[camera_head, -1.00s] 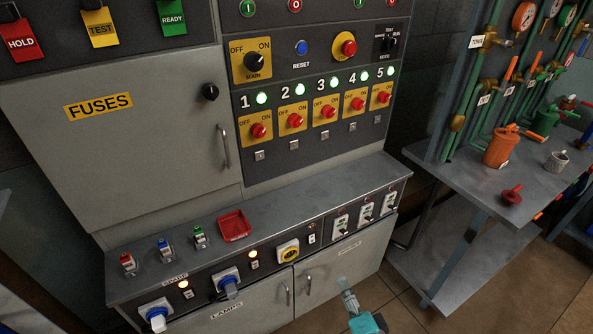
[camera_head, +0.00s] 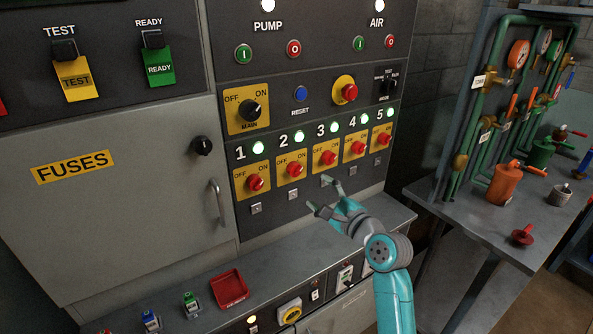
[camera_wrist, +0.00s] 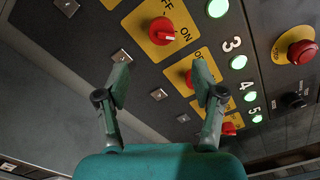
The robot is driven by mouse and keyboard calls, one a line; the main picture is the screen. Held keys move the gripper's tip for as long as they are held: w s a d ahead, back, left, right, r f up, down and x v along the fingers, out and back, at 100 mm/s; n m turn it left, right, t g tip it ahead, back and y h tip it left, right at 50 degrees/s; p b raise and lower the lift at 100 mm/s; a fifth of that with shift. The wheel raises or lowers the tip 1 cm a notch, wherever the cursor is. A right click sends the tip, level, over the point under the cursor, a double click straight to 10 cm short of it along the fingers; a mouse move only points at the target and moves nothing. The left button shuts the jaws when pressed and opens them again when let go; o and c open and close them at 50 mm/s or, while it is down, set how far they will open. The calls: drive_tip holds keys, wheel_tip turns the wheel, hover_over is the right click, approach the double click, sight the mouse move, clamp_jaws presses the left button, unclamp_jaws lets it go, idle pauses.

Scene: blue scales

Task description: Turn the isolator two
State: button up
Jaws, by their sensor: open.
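Isolator two (camera_head: 295,169) is a red knob on a yellow OFF/ON plate, below the number 2 and a lit green lamp, in a row of several like it. In the wrist view I take the uncovered red knob (camera_wrist: 162,31) at top centre as isolator two. Its exact setting is hard to tell. My gripper (camera_head: 319,194) is open and empty, in front of the panel below isolators two and three, apart from the knobs. In the wrist view its fingers (camera_wrist: 161,73) are spread, and the right one partly hides a neighbouring knob.
Isolators one (camera_head: 255,183) and three (camera_head: 328,158) flank isolator two closely. The MAIN switch (camera_head: 251,110) and blue RESET button (camera_head: 300,94) sit above. A grey ledge with a red tray (camera_head: 229,288) juts out below. A side table (camera_head: 470,215) stands right.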

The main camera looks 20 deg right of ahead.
sight(299, 173)
drive_tip(key=x, duration=1.1)
drive_tip(key=c, duration=1.1)
drive_tip(key=shift+c, duration=0.2)
